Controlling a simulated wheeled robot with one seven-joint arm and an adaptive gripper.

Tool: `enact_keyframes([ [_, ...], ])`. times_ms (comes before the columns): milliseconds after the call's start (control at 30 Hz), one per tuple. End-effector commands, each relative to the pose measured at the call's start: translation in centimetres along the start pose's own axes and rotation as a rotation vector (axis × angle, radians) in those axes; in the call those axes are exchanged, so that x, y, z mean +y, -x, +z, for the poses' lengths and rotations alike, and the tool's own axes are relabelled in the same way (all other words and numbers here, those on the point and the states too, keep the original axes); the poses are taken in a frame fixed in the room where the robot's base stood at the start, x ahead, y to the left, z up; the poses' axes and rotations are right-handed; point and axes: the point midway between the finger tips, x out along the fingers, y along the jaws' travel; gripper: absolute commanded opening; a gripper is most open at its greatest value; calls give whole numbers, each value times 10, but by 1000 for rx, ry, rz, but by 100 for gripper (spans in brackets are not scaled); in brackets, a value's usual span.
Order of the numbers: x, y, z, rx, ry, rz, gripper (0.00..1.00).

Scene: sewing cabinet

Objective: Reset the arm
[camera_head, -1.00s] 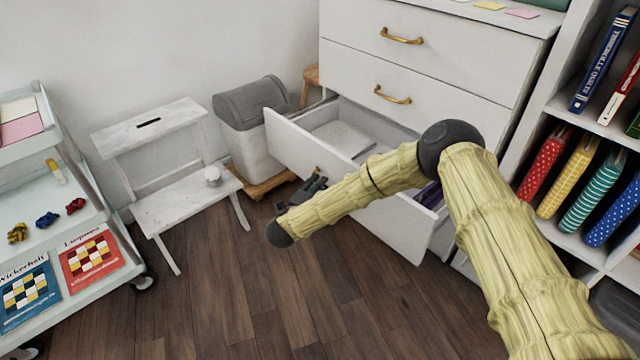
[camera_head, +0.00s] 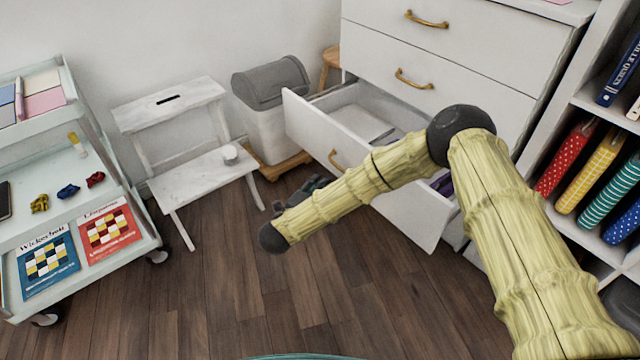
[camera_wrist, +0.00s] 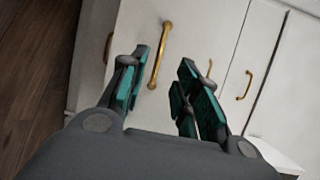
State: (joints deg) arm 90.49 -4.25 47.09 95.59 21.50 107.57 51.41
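My gripper (camera_wrist: 160,92) shows in the wrist view with its two teal-padded fingers apart and nothing between them. Beyond the fingers are the white drawer fronts (camera_wrist: 205,40) with brass handles. My gripper (camera_head: 300,190) is a small dark shape there, partly hidden behind the arm's end, above the floor and in front of the drawer.
A pale cart (camera_head: 95,160) is far left, a bookshelf (camera_head: 590,105) right. The wooden floor (camera_head: 300,300) in front is clear.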

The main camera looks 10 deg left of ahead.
Motion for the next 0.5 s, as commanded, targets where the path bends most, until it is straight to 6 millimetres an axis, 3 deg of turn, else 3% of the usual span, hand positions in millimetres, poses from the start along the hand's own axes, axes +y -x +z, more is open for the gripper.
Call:
enact_keyframes([
  [267, 4, 1, -2, -14, 18, 8, 31],
  [367, 22, 5, -11, -74, 99, 41, 31],
  [500, 70, 22, -43, -242, 330, 137, 31],
])
